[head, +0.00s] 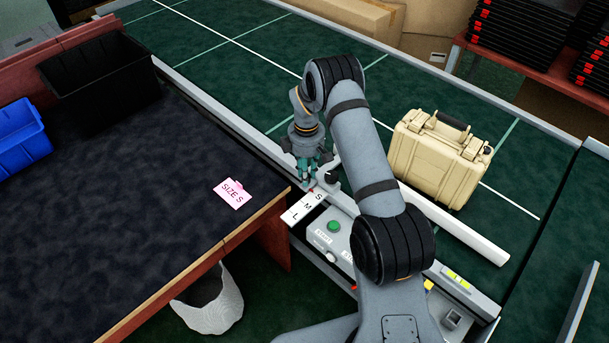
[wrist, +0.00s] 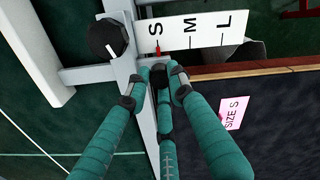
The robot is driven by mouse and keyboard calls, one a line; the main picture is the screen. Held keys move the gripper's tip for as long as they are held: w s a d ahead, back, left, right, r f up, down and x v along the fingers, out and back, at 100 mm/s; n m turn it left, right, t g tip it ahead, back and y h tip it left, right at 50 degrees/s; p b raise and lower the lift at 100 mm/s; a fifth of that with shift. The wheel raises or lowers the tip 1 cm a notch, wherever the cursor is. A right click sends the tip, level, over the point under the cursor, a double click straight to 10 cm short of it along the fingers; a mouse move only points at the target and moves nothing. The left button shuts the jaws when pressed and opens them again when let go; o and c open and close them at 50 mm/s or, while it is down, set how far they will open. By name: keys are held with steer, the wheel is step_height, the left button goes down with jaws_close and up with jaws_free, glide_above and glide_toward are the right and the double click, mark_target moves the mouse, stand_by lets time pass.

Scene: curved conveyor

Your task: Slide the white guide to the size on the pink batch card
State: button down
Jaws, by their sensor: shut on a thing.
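The pink batch card (head: 232,193) lies on the dark table and reads "SIZE S"; it also shows in the wrist view (wrist: 234,112). The white guide (head: 455,226) runs along the conveyor, partly hidden behind my arm; its white end shows at the upper left of the wrist view (wrist: 32,55). A white scale plate (wrist: 192,34) carries the letters S, M, L. A red pointer (wrist: 157,49) stands at S. My gripper (wrist: 160,76) is shut on a small dark handle beside the pointer. A black knob (wrist: 108,38) sits next to the scale.
A beige case (head: 438,158) stands on the green belt behind the guide. A control box with a green button (head: 334,226) is below the scale. Black (head: 100,85) and blue (head: 20,135) bins stand on the table. A white waste bin (head: 210,303) is on the floor.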

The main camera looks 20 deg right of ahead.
steer(key=c, duration=1.5)
jaws_free()
steer(key=shift+r, duration=0.1)
step_height(320, 180, up, 12)
steer(key=shift+f, duration=0.1)
steer(key=shift+f, duration=0.1)
step_height(320, 180, down, 12)
steer(key=shift+r, duration=0.1)
steer(key=shift+s+a, duration=0.15)
steer(key=shift+a, duration=0.15)
